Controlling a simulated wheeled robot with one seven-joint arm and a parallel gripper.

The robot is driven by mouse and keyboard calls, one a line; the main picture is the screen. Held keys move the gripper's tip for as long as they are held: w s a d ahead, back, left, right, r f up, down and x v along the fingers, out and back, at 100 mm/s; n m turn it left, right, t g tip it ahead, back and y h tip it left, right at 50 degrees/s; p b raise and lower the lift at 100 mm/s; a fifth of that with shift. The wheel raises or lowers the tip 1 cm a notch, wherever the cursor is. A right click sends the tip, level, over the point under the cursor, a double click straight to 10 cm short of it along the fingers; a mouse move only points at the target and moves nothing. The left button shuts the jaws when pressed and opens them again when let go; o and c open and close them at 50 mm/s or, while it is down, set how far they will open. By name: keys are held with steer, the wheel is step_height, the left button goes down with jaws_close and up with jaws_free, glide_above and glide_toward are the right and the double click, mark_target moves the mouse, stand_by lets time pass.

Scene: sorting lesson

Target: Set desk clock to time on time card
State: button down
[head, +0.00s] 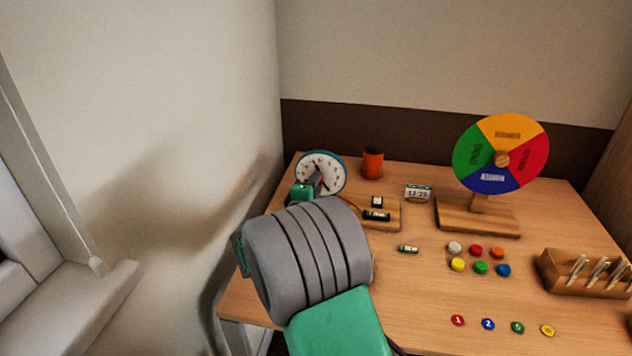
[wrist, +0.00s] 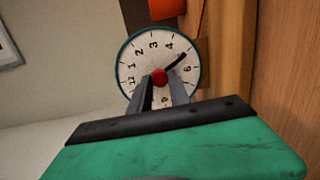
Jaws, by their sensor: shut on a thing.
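The desk clock (head: 334,162) stands at the back left of the desk. It has a teal rim and a white face, and fills the upper middle of the wrist view (wrist: 134,56). A red knob (wrist: 159,75) sits at its centre. One black hand (wrist: 177,61) points to where the 5 belongs; another hand cannot be made out. My gripper (wrist: 160,92) is at the clock face, with its grey fingers closed at the red knob. They cover the lower part of the dial. The time card (head: 418,194) stands right of the clock and seems to read 13:25.
An orange cup (head: 372,162) stands close right of the clock. A wooden tray (head: 385,222) with batteries lies in front, and a loose battery (head: 408,249) nearby. A colour wheel (head: 501,157), several coloured buttons and a wooden rack (head: 580,285) are further right.

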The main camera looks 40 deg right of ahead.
stand_by(0.4)
steer(key=c, duration=1.2)
jaws_free()
steer(key=v, duration=0.7)
steer(key=shift+s+a, duration=0.2)
steer(key=shift+a, duration=0.2)
